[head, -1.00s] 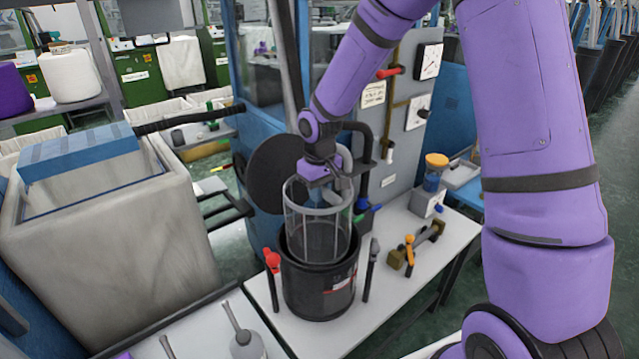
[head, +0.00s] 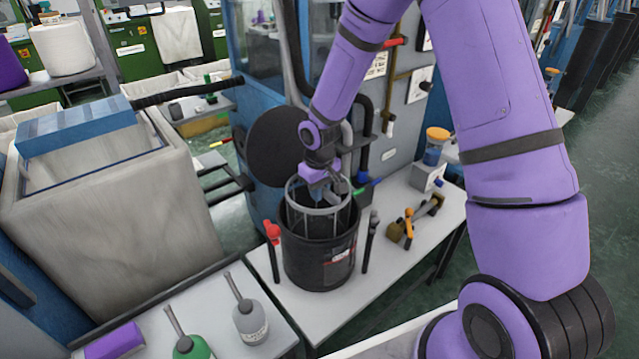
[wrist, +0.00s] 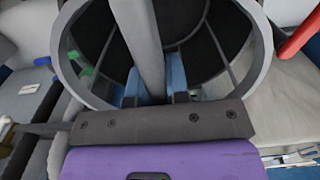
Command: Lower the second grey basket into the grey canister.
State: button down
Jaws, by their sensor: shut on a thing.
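The grey basket (head: 338,210) is a round cage with a grey rim and thin uprights. It sits mostly inside the dark grey canister (head: 318,258), with its rim and top part above the canister's mouth. My gripper (head: 322,183) is over the basket, shut on its grey bar. In the wrist view the two blue fingers (wrist: 156,85) are on either side of the grey bar, which crosses the basket's rim (wrist: 262,60). The basket's lower part is hidden by the canister wall. I cannot tell whether it touches the bottom.
A red-handled clamp (head: 272,232) and a dark clamp (head: 371,238) stand beside the canister. A brass-coloured tool (head: 410,228) lies to the right on the white table (head: 385,275). A round black lid (head: 283,160) stands behind. A big pale bin (head: 110,240) is at left.

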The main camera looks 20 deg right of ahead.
jog(key=shift+f, duration=5.1)
jog(key=shift+c, duration=2.2)
grip_release()
jog(key=shift+r, duration=4.5)
